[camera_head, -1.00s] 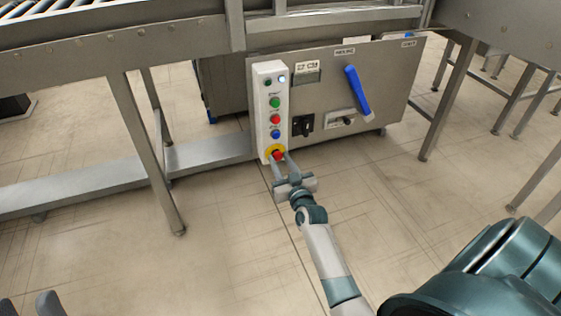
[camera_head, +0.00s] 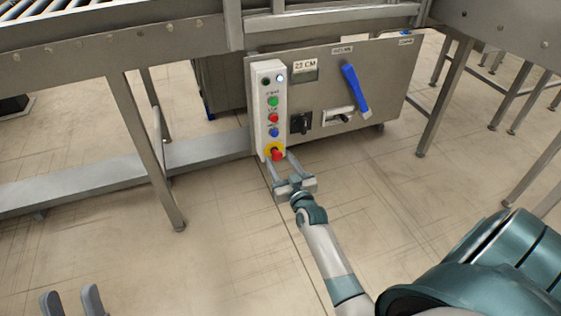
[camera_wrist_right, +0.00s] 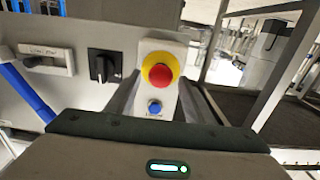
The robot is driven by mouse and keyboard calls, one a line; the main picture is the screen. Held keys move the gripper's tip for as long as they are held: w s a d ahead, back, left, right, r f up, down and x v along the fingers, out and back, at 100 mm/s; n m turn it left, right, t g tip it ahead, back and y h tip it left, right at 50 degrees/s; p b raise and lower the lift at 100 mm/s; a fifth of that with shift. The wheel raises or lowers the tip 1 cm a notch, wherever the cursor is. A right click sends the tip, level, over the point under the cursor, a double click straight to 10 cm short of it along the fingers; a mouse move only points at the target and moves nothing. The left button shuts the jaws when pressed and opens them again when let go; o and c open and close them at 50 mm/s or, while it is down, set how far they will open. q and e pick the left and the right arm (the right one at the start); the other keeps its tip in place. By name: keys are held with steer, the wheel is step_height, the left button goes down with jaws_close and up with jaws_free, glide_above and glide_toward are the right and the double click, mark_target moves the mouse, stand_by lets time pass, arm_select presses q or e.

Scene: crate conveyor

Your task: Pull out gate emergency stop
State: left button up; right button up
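The emergency stop is a red mushroom button (camera_head: 277,155) on a yellow disc at the bottom of a white control box. It also shows large in the right wrist view (camera_wrist_right: 160,75), with a blue button (camera_wrist_right: 154,107) beside it. My right gripper (camera_head: 279,167) is open in front of the red button. Its fingers stand apart on either side, and a gap shows between each finger and the button in the right wrist view. My left gripper (camera_head: 72,300) is open and empty at the bottom left, low in the head view.
The white box (camera_head: 264,98) carries green, red and blue buttons above the stop. To its right, the grey panel (camera_head: 385,75) has a black rotary switch (camera_head: 301,123), a blue lever (camera_head: 355,88) and a "22 CM" display (camera_head: 305,67). Conveyor legs (camera_head: 150,155) stand left; floor in front is clear.

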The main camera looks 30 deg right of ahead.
steer(key=shift+s, duration=0.1)
steer(key=shift+s+a, duration=0.15)
steer(key=shift+s, duration=0.3)
arm_select(q)
steer(key=w+d+f+g+y+p, duration=0.1)
steer(key=d+f+g+p, duration=0.2)
steer(key=f+g, duration=0.2)
steer(key=shift+f, duration=1.25)
arm_select(e)
steer(key=v, duration=1.6)
steer(key=shift+s, duration=0.2)
arm_select(q)
steer(key=shift+d+r, duration=0.1)
